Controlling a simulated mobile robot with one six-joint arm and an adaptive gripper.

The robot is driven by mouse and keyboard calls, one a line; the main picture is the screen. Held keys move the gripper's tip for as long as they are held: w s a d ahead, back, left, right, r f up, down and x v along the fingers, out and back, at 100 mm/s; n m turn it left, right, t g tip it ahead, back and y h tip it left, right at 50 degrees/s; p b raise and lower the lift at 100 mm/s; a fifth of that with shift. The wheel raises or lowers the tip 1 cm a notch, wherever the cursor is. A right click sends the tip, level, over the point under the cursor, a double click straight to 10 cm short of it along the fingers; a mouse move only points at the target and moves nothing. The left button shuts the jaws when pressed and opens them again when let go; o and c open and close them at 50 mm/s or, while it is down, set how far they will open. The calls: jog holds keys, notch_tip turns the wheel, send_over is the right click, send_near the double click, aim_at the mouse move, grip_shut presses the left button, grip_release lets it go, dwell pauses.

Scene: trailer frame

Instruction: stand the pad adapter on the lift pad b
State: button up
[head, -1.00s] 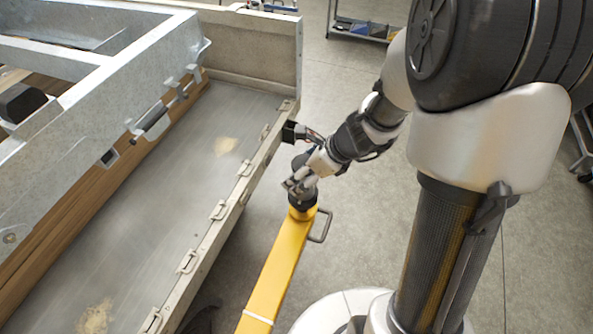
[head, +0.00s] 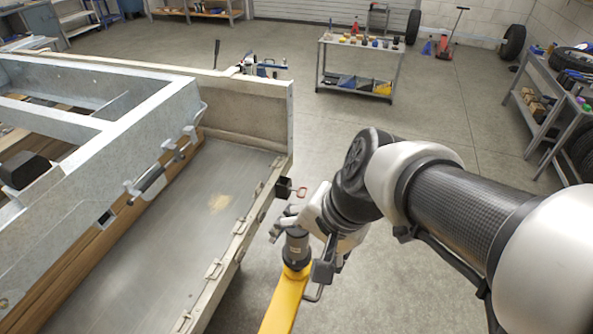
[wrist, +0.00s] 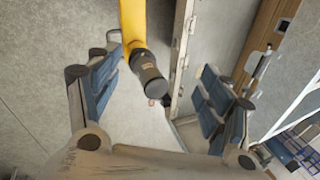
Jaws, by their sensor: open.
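The pad adapter (head: 296,247), a dark grey cylinder, stands upright on the end of the yellow lift arm (head: 285,304). In the wrist view the adapter (wrist: 149,72) shows between my fingers, apart from both. The lift pad b (head: 295,268) is the dark seat under it at the arm's tip, mostly covered by the adapter. My gripper (head: 286,222) is open and empty, just above and beside the adapter's top. In the wrist view my gripper (wrist: 160,95) has its blue-padded fingers spread wide.
The trailer's side rail (head: 225,248) with metal loops runs close left of the lift arm. A black box (head: 284,187) with a red ring sticks out from the rail near my gripper. A tool cart (head: 355,68) stands far back on open floor.

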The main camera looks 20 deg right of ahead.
jog(key=s+d+r+n+t+h, duration=0.1)
jog(key=s+d+r+n+h, duration=0.1)
jog(key=s+n, duration=0.4)
jog(key=d+r+n, duration=0.1)
jog(key=n, duration=0.2)
jog(key=shift+s+r+h, duration=0.25)
jog(key=shift+s+h, duration=0.1)
jog(key=shift+h, duration=0.05)
jog(key=shift+a, duration=0.1)
jog(key=shift+f+b, duration=0.6)
